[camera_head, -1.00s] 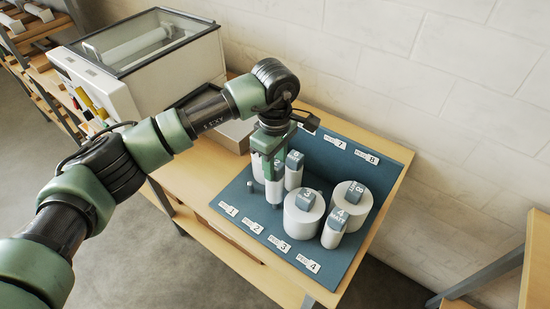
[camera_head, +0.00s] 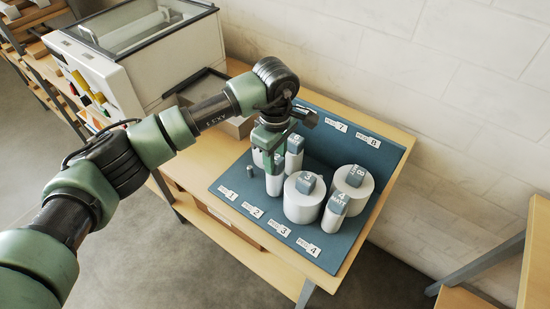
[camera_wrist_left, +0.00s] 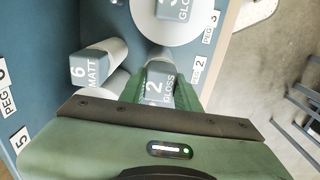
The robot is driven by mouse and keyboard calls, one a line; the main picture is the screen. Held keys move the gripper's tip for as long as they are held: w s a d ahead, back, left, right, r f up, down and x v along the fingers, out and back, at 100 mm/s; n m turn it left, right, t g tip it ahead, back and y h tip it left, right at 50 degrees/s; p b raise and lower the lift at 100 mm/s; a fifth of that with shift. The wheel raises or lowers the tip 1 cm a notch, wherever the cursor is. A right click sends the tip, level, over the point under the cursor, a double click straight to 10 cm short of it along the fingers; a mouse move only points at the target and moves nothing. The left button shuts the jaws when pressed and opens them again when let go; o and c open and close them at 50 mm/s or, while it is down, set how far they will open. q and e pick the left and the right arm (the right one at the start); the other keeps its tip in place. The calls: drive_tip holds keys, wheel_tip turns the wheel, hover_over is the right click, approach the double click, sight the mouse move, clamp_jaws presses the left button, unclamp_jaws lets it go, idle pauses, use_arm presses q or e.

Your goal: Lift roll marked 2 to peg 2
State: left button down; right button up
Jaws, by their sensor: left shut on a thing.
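Roll marked 2 (camera_head: 274,184) is a white upright cylinder with a blue-grey top block reading "2 GLOSS", clear in the left wrist view (camera_wrist_left: 160,90). My left gripper (camera_head: 272,166) is shut on its top block, a green finger on each side. The roll stands upright over the blue peg board (camera_head: 236,184); I cannot tell whether its base is off the board. The peg 2 label (camera_head: 252,210) is on the board's front edge, in line with the roll. Peg 2 itself is hidden. My right gripper is not in view.
Roll 3 (camera_head: 303,205) stands close to the right of roll 2, with roll 4 (camera_head: 332,216) and roll 8 (camera_head: 362,190) beyond. Roll 6 (camera_head: 294,158) is close behind. A bare short peg (camera_head: 250,171) stands to the left. The laminator (camera_head: 140,60) is at the back left.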

use_arm(q)
drive_tip(key=shift+f, duration=0.3)
drive_tip(key=c, duration=0.9)
unclamp_jaws()
drive_tip(key=shift+r+p, duration=0.4)
drive_tip(key=shift+r, duration=2.6)
